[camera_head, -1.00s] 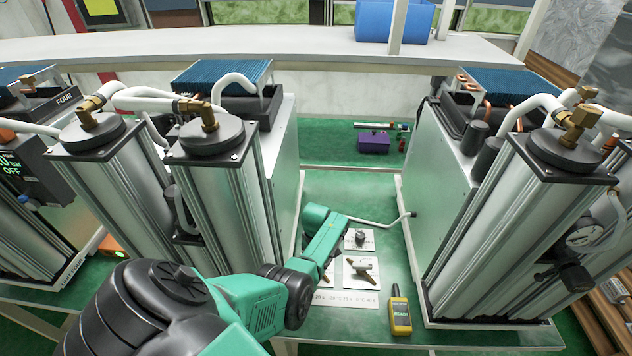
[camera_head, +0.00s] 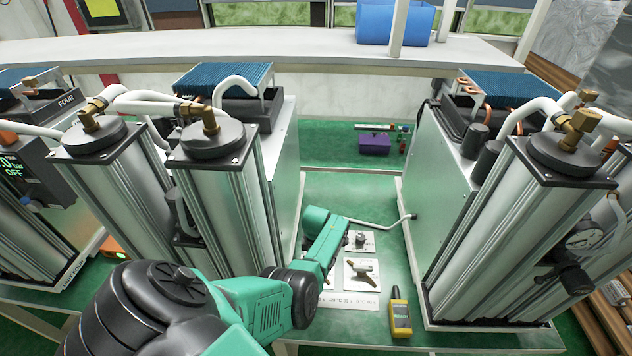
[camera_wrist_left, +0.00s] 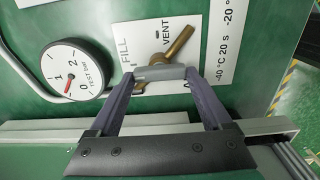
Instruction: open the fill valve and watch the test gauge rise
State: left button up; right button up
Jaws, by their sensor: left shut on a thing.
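The fill valve (camera_wrist_left: 180,46) is a brass body with a lever on a white card marked FILL and VENT, in the left wrist view. My left gripper (camera_wrist_left: 160,74) is shut on the grey bar-shaped handle beside the brass part. The white test gauge (camera_wrist_left: 76,70) stands left of it, with a red needle low on the dial near the 0 and 1 marks. Its exact reading is hard to tell. In the head view my left arm hides the fingertips. My right gripper is not in view.
Tall metal columns (camera_head: 215,215) stand on the left and more columns (camera_head: 525,220) on the right. On the green bench between them are a white card with a fitting (camera_head: 362,270), a printed strip (camera_head: 348,300) and a yellow meter (camera_head: 400,312).

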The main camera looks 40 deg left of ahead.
pick_arm(q)
jog(key=shift+a, duration=0.1)
dwell(0.3)
jog(key=o, duration=1.2)
jog(key=shift+c, duration=0.2)
notch_tip(320, 180, up, 4)
jog(key=shift+f+p, duration=0.25)
jog(key=shift+p, duration=0.45)
notch_tip(320, 180, up, 11)
jog(key=b, duration=0.1)
